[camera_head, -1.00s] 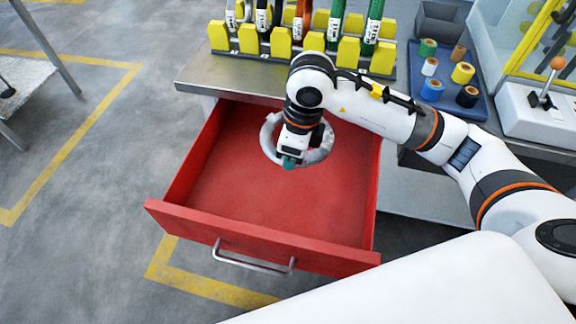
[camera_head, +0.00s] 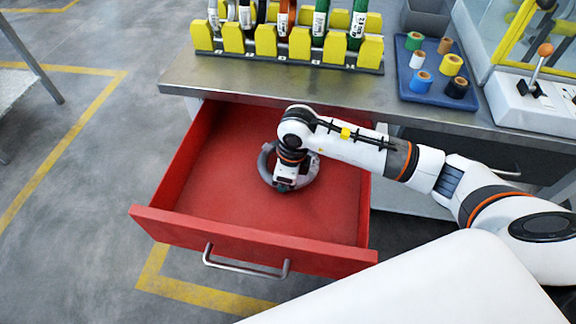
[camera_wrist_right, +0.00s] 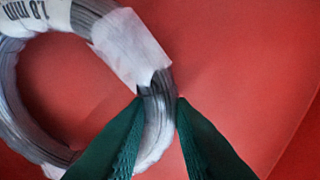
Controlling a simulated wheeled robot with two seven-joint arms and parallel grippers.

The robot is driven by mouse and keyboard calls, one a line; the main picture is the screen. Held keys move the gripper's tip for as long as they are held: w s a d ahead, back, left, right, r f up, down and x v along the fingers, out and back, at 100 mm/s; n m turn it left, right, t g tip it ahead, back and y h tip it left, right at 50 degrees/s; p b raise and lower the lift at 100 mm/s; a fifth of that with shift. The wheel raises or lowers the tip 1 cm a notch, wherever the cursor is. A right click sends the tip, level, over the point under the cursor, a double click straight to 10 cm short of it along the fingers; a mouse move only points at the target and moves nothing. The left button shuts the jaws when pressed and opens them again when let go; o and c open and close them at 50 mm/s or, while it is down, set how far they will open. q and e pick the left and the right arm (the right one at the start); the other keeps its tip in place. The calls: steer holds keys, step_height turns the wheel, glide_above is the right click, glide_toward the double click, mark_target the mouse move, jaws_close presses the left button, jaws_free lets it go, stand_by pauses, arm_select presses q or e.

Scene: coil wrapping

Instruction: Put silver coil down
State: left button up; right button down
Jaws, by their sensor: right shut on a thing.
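The silver coil (camera_head: 309,170) is a ring of grey wire with white wrapping, inside the open red drawer (camera_head: 225,192). In the head view my right gripper (camera_head: 284,188) is low in the drawer, covering part of the coil. Whether the coil touches the floor is hard to tell. My left gripper is not in view.
The metal workbench (camera_head: 300,85) stands behind the drawer, with a yellow rack (camera_head: 275,44) of several coils. A blue tray (camera_head: 435,72) of small tape rolls sits to the right. The drawer's front and left floor is bare.

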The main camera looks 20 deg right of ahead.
steer(key=w+d, duration=0.1)
steer(key=w, duration=0.1)
steer(key=w+d, duration=0.1)
steer(key=w, duration=0.1)
steer(key=shift+d+f, duration=0.1)
steer(key=shift+d, duration=0.2)
steer(key=shift+f, duration=0.4)
steer(key=c, duration=1.3)
jaws_free()
steer(key=shift+s, duration=0.1)
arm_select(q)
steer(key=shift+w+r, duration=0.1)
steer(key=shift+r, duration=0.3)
arm_select(e)
steer(key=shift+o, duration=0.2)
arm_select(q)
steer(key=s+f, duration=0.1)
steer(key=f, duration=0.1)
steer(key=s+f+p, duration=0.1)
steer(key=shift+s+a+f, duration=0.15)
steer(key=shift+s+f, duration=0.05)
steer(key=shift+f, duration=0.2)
arm_select(e)
step_height(320, 180, up, 12)
steer(key=s+d, duration=0.1)
steer(key=shift+d, duration=0.25)
steer(key=shift+f, duration=0.1)
